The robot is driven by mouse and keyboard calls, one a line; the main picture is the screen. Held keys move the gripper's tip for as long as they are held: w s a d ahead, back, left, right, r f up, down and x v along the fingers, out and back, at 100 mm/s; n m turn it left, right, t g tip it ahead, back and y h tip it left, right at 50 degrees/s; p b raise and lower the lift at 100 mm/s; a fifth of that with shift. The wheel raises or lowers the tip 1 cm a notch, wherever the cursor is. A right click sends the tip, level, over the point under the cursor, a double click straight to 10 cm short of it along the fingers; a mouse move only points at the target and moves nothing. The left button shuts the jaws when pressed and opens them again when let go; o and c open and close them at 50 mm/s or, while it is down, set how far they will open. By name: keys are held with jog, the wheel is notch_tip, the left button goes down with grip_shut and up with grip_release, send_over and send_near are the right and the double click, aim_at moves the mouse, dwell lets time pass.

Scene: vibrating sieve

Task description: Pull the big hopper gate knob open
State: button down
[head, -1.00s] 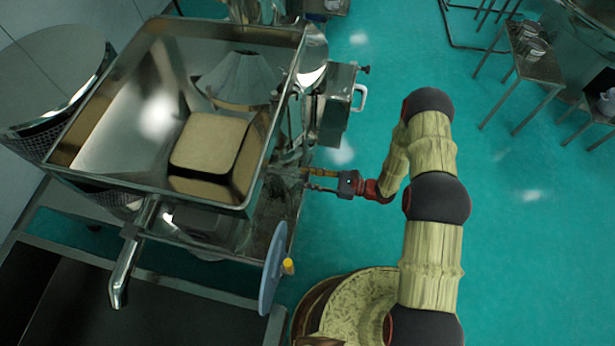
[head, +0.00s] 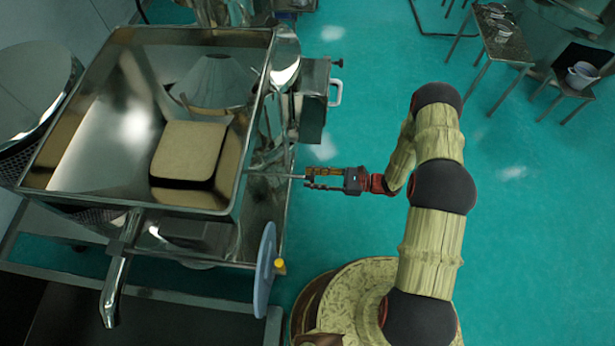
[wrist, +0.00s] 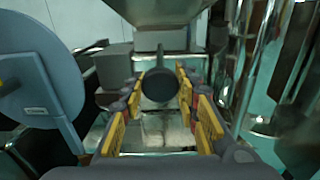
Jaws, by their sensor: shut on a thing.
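The big steel hopper (head: 130,195) stands at the left of the head view, with a tan block inside. A thin metal rod (head: 275,174) runs from below the hopper's right side to my gripper (head: 309,178). In the wrist view, the dark round knob (wrist: 159,84) lies between the yellow-padded fingers of my gripper (wrist: 160,90). My gripper is shut on the knob. In the head view the fingers hide the knob, and the gate itself is hidden under the hopper.
A steel box with a white handle (head: 314,98) lies behind. Open green floor (head: 350,120) is to the right.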

jog(key=c, duration=1.4)
grip_release()
jog(key=shift+o, duration=0.3)
jog(key=s+d, duration=0.1)
jog(key=d, duration=1.1)
jog(key=shift+s, duration=0.3)
jog(key=shift+f, duration=0.15)
